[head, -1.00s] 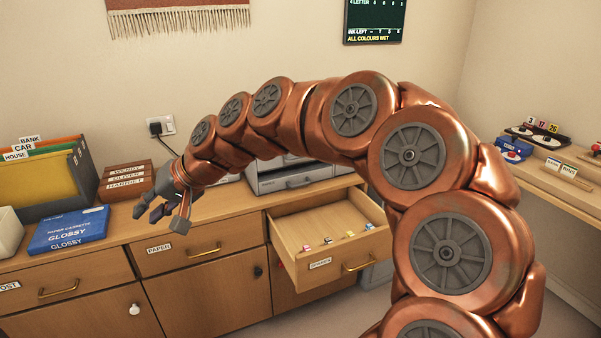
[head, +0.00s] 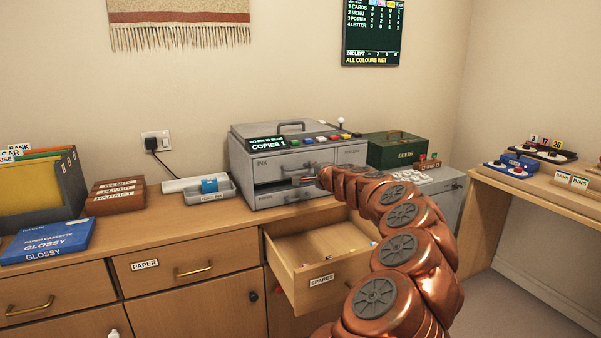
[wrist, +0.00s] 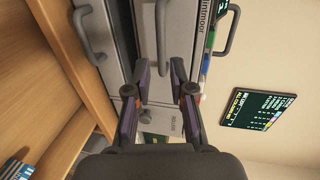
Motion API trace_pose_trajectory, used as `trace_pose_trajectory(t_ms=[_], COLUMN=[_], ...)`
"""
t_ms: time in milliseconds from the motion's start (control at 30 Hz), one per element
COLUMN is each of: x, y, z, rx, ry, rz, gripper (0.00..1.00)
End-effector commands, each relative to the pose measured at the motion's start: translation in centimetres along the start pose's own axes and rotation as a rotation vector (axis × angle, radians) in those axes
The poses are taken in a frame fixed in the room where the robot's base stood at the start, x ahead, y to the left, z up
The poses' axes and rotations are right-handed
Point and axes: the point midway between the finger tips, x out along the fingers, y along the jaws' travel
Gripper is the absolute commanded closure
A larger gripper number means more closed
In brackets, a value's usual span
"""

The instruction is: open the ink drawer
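The grey copier (head: 245,178) stands on the sideboard. Its upper left front panel, the ink drawer (head: 265,163), is marked INK and has a bar handle (head: 294,172); a dark gap shows below it. I cannot tell whether it stands out at all. My gripper (head: 316,180) is in front of the copier at the right end of the handles, partly hidden by my arm. A bar handle (wrist: 162,35) lies just beyond the fingertips; contact is not clear.
The spares drawer (head: 320,283) stands open below the copier, with small coloured items inside. A green box (head: 394,150) is right of the copier.

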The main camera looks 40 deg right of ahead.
Motion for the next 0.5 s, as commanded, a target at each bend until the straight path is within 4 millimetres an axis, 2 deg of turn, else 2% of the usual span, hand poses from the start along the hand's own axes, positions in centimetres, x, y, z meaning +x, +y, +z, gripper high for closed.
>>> trace_pose_trajectory(t_ms=[500], x=[4.5], y=[0.0], z=[0.2], rx=[-0.005], ry=[-0.002], rz=[0.0], gripper=[0.78])
